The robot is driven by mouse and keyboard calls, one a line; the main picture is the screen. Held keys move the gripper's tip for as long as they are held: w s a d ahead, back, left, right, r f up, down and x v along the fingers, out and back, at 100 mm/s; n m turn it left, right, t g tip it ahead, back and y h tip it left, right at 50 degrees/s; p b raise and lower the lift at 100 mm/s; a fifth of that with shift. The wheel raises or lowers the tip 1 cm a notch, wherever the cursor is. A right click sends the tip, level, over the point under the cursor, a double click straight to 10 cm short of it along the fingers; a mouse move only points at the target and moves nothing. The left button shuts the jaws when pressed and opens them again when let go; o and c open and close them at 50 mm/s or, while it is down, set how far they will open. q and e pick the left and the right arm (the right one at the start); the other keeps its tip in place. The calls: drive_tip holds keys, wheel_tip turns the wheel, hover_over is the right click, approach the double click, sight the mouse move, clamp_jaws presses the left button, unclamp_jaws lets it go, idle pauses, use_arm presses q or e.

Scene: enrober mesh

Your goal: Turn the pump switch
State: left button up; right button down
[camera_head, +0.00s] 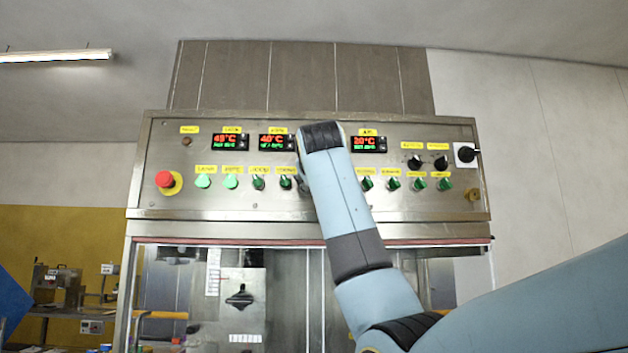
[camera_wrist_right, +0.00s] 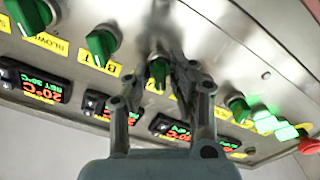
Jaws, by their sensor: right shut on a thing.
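The control panel (camera_head: 230,195) carries a row of switch knobs with yellow labels. My right arm reaches up to it from the lower right in the head view and covers part of the row. In the right wrist view, my right gripper (camera_wrist_right: 160,75) is at the panel, its fingers shut on a green switch knob (camera_wrist_right: 158,69). I cannot read this knob's label, so I cannot tell whether it is the pump switch. Other green knobs, one at the left (camera_wrist_right: 101,46) and one at the right (camera_wrist_right: 238,109), stand beside it. My left gripper is not in view.
A red emergency button (camera_head: 165,179) sits at the panel's left, with lit green buttons (camera_head: 203,181) beside it. Temperature displays (camera_head: 230,141) line the upper panel. Black knobs (camera_head: 415,162) sit at the right. Glazed machine doors (camera_head: 285,290) are below.

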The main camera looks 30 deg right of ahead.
drive_tip(key=c, duration=1.4)
unclamp_jaws()
drive_tip(key=shift+o, duration=0.2)
drive_tip(key=shift+a, duration=0.1)
drive_tip(key=v, duration=1.2)
drive_tip(key=shift+f, duration=0.1)
